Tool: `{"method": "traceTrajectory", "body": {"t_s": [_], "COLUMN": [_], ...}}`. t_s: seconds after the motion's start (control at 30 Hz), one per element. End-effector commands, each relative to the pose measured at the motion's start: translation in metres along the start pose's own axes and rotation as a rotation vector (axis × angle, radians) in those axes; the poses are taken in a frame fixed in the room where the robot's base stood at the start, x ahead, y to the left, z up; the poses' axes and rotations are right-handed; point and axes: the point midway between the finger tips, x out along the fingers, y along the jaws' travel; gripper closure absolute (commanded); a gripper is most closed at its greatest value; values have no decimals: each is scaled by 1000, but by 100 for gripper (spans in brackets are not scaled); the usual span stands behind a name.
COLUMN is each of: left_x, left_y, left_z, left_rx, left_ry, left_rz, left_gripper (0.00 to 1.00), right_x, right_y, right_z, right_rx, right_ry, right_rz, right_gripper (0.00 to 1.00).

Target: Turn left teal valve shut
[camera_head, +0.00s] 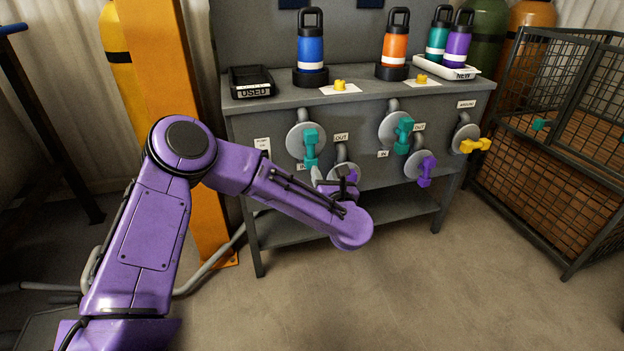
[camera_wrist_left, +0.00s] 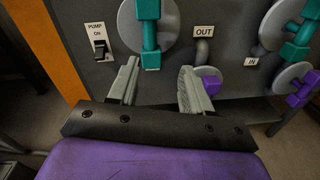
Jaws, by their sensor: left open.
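The left teal valve (camera_head: 311,148) is on the front panel of the grey bench, its handle pointing roughly straight down over a round grey plate. In the left wrist view the teal handle (camera_wrist_left: 149,32) stands upright in the picture, just beyond the fingertips. My left gripper (camera_head: 327,183) is below the valve in the head view, partly hidden by my purple forearm. In the left wrist view its two grey fingers (camera_wrist_left: 160,78) are spread apart with nothing between them. The handle's lower end lies ahead of the gap, apart from the fingers as far as I can tell.
A purple valve (camera_wrist_left: 209,82) is close to the right finger, below an OUT label. A second teal valve (camera_head: 403,136), another purple valve (camera_head: 426,171) and a yellow valve (camera_head: 474,145) are farther right. A pump switch (camera_wrist_left: 100,48) is at left. An orange post (camera_head: 175,90) stands beside the bench.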

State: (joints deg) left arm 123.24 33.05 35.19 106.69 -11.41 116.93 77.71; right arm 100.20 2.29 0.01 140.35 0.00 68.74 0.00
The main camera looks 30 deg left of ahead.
Motion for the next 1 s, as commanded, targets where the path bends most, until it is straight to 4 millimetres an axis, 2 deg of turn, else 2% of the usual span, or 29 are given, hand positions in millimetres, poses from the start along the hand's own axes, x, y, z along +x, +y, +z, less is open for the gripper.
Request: {"method": "traceTrajectory", "body": {"t_s": [0.03, 0.13, 0.27, 0.5, 0.6, 0.73, 0.97, 1.0], "left_x": [8, 18, 39, 92, 107, 116, 118, 118], "left_y": [5, 12, 15, 17, 18, 18, 18, 18], "left_z": [2, 16, 18, 17, 17, 19, 19, 19], "left_rx": [-106, -214, -220, -214, -212, -211, -209, -209], "left_ry": [-7, -16, -15, -15, -15, -16, -15, -15], "left_rz": [42, 81, 85, 81, 78, 76, 74, 74], "left_gripper": [51, 51, 51, 51, 51, 51, 51, 58], "right_x": [14, 14, 14, 20, 22, 23, 22, 22], "right_y": [-1, -1, -1, -2, -2, -2, -2, -2], "right_z": [5, 6, 5, 8, 9, 9, 9, 9], "right_rx": [0, 0, 0, 0, 0, 0, 0, 0], "right_ry": [0, 1, 1, 1, 1, 1, 1, 1], "right_rz": [0, 0, 0, 0, 0, 0, 0, 0], "right_gripper": [51, 51, 51, 51, 51, 51, 51, 51]}}
